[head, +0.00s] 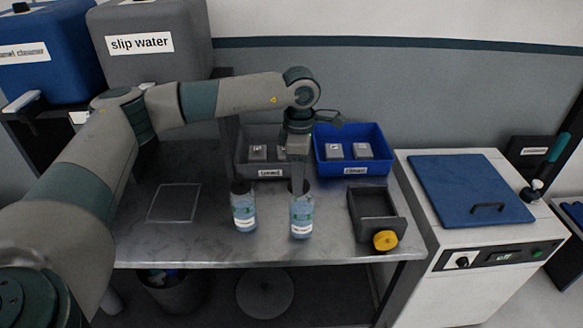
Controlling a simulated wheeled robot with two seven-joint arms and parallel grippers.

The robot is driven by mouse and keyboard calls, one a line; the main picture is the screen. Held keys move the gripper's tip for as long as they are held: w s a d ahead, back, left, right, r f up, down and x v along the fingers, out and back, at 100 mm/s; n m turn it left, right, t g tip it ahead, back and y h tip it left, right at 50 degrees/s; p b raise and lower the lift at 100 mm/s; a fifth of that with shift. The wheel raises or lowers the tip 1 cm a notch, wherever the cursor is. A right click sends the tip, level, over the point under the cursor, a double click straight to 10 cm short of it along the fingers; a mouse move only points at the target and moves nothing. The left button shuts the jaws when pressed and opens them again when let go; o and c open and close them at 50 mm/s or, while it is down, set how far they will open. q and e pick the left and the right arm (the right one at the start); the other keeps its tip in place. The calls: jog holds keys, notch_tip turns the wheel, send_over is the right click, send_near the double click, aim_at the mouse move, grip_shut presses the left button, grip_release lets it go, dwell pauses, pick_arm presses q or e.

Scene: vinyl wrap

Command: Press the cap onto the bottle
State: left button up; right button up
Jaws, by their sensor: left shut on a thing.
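Two clear bottles with blue contents and labels stand upright on the metal table. The left bottle (244,212) has a dark top. My left gripper (299,186) points straight down at the mouth of the right bottle (301,217). It is shut on a small dark cap (300,188) at the top of that bottle. The fingers mostly hide the cap, so I cannot tell whether it is seated. My right gripper is not in view.
Behind the bottles stand a grey bin (262,171) and a blue bin (350,170) holding small grey blocks. A dark tray with a yellow knob (385,240) lies to the right. A white machine with a blue lid (470,188) stands beyond. The table's left front is clear.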

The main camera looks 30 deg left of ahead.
pick_arm(q)
jog(key=s+d+f+m, duration=0.1)
jog(key=s+d+m, duration=0.3)
jog(key=s+m, duration=0.4)
jog(key=s+d+f+m, duration=0.1)
jog(key=s+d+m, duration=0.4)
jog(key=m, duration=0.9)
jog(key=shift+s+m+b, duration=0.3)
jog(key=shift+s+b, duration=0.1)
jog(key=shift+s, duration=1)
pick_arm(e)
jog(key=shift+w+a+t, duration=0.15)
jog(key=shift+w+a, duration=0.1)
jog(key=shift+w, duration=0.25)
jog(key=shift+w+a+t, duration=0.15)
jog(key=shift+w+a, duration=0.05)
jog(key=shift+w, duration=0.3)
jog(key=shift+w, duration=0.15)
